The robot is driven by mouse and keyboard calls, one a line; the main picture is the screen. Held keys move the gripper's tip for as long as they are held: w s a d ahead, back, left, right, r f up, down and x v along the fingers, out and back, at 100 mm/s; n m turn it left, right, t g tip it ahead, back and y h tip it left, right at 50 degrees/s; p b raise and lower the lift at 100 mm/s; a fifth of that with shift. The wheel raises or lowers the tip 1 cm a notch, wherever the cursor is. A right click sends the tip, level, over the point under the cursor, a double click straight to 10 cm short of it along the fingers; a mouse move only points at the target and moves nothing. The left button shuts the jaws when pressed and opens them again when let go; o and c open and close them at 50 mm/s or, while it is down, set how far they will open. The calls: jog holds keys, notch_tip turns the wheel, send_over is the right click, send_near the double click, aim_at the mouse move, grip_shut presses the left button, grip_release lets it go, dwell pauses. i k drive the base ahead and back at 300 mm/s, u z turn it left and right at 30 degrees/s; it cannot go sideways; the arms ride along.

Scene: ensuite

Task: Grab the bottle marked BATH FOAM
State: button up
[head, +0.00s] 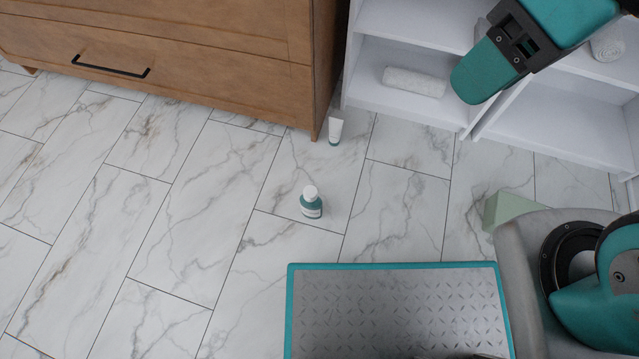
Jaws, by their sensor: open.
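A small teal bottle with a white cap and a pale label (312,207) stands upright on the marble floor, near the middle of the head view. Its label is too small to read. A white tube with a dark teal end (335,131) stands farther back beside the wooden dresser's corner; its marking is not readable either.
A wooden dresser (160,75) fills the upper left. White shelves (375,108) hold a rolled towel (415,82). A pale green block (508,210) is at the right, partly hidden by my body. Floor around the bottle is clear.

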aim_at(313, 209)
jog(key=k, duration=0.45)
jog(key=u, duration=1.15)
jog(key=i, duration=0.6)
jog(key=z, duration=0.7)
